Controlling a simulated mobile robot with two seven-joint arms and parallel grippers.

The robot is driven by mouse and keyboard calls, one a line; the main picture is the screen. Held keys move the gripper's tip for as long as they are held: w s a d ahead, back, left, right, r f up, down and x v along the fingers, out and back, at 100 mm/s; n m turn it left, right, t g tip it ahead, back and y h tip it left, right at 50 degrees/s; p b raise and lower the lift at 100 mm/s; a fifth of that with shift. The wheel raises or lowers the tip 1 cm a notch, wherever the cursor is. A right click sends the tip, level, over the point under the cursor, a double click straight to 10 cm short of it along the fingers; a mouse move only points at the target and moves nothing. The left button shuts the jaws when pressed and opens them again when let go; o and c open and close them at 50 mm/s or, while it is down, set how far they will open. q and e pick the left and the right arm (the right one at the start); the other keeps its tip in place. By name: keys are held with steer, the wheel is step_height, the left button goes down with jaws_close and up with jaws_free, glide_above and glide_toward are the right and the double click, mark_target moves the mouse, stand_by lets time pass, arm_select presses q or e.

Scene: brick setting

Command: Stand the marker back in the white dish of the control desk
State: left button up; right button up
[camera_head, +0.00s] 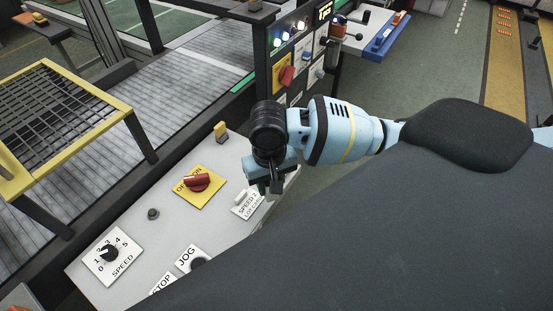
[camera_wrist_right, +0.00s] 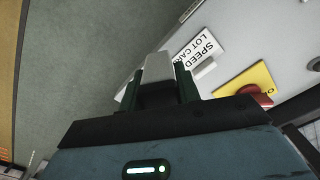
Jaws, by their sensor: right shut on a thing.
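My right gripper (camera_head: 272,187) is above the right edge of the light grey control desk (camera_head: 130,225), fingers pointing down. In the right wrist view its dark green fingers (camera_wrist_right: 160,92) are shut on a pale grey thing, seemingly the marker (camera_wrist_right: 158,67). Most of it is hidden, and its tilt is unclear. A small white piece (camera_head: 240,197) sits by the SPEED label, left of the gripper; it also shows in the right wrist view (camera_wrist_right: 205,68). I cannot tell if it is the white dish. My left gripper is not in view.
A red knob (camera_head: 197,182) on a yellow plate, a black speed dial (camera_head: 108,252) and a small black button (camera_head: 152,213) stand on the desk. A yellow piece (camera_head: 220,131) rises at its far edge. A panel with lights (camera_head: 295,60) stands behind.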

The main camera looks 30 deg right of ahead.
steer(key=w+a+r+n, duration=0.1)
steer(key=a+r+n, duration=0.15)
steer(key=a, duration=0.45)
steer(key=w+d+f, duration=0.1)
steer(key=w+d, duration=0.1)
steer(key=d, duration=0.2)
steer(key=w+d+f, duration=0.1)
steer(key=w+d, duration=0.2)
steer(key=d, duration=0.2)
steer(key=w+d+f+b, duration=0.1)
steer(key=w+d+f, duration=0.1)
steer(key=d, duration=0.3)
steer(key=shift+w+d+f, duration=0.1)
steer(key=shift+w+d, duration=0.05)
steer(key=shift+w, duration=0.35)
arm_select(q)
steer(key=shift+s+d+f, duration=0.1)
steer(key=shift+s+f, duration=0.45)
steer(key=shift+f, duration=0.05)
arm_select(e)
steer(key=shift+f, duration=0.2)
steer(key=o, duration=0.8)
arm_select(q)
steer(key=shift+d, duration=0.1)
